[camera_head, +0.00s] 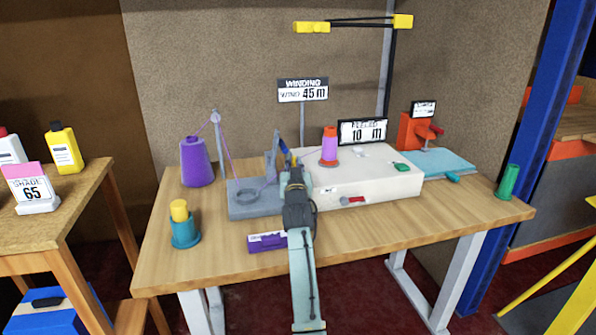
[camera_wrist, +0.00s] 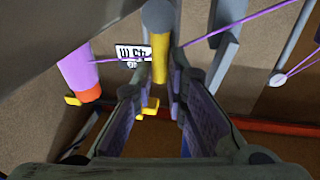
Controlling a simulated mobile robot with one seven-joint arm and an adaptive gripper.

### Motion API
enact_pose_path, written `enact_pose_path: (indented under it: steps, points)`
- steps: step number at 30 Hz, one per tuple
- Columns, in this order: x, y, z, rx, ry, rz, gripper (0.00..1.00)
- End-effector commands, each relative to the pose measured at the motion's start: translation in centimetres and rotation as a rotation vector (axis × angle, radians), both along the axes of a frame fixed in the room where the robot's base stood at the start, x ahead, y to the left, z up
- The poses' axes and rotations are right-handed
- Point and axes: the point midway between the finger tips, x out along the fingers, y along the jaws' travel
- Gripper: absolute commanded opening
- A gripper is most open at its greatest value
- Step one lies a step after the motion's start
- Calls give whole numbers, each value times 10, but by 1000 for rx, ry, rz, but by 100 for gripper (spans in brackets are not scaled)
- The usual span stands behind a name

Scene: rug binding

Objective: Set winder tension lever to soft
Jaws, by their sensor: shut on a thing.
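The grey winder (camera_head: 240,207) stands at the middle left of the wooden table, with upright parts and a purple thread. My gripper (camera_head: 287,157) reaches over the winder's right end and hides part of it. In the wrist view my gripper (camera_wrist: 160,84) has its fingers drawn in on a slim yellow lever (camera_wrist: 160,70) with a grey rounded part above it. The lever is largely hidden by my gripper in the head view. I cannot read any soft mark or the lever's setting.
A white machine (camera_head: 385,178) with a purple-and-orange spool (camera_head: 329,147) stands right of my gripper. A purple cone (camera_head: 196,162) is at the left. A purple box (camera_head: 262,243) lies near the front edge. A winding sign (camera_head: 302,90) stands behind. The front right tabletop is clear.

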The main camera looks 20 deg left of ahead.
Motion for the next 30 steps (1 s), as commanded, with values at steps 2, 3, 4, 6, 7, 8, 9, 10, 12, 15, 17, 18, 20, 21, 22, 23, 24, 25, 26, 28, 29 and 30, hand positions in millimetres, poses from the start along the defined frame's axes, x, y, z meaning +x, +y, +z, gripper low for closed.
enact_pose_path:
  steps: [2, 3, 4, 6, 7, 8, 9, 10, 12, 15, 17, 18, 20, 21, 22, 23, 24, 25, 26, 28, 29, 30]
  points:
    - [-2, 2, -5, -60, -40, -1, 0]
    - [-2, 4, -5, -93, -62, -1, 0]
    - [-3, 5, -5, -116, -78, -1, 0]
    - [-5, 7, -5, -171, -115, -1, 0]
    - [-6, 8, -5, -193, -131, -1, 0]
    - [-7, 9, -6, -216, -146, -1, 0]
    - [-7, 11, -6, -245, -165, -1, 0]
    - [-8, 11, -7, -267, -179, -1, 0]
    - [-9, 14, -7, -314, -211, -1, 0]
    - [-11, 16, -8, -375, -253, -1, 0]
    - [-12, 18, -9, -406, -274, -1, 0]
    - [-13, 19, -10, -426, -286, 0, 0]
    - [-13, 20, -10, -452, -304, -1, 0]
    - [-14, 21, -10, -467, -314, 0, 0]
    - [-14, 21, -10, -477, -322, -1, 0]
    - [-15, 22, -11, -487, -330, 0, 0]
    - [-15, 22, -11, -498, -336, -1, 0]
    - [-15, 22, -11, -505, -341, -1, 0]
    - [-15, 22, -11, -512, -346, -1, 0]
    - [-16, 23, -11, -525, -355, 0, 0]
    - [-16, 23, -11, -529, -357, 0, 0]
    - [-16, 24, -12, -534, -360, 0, 0]
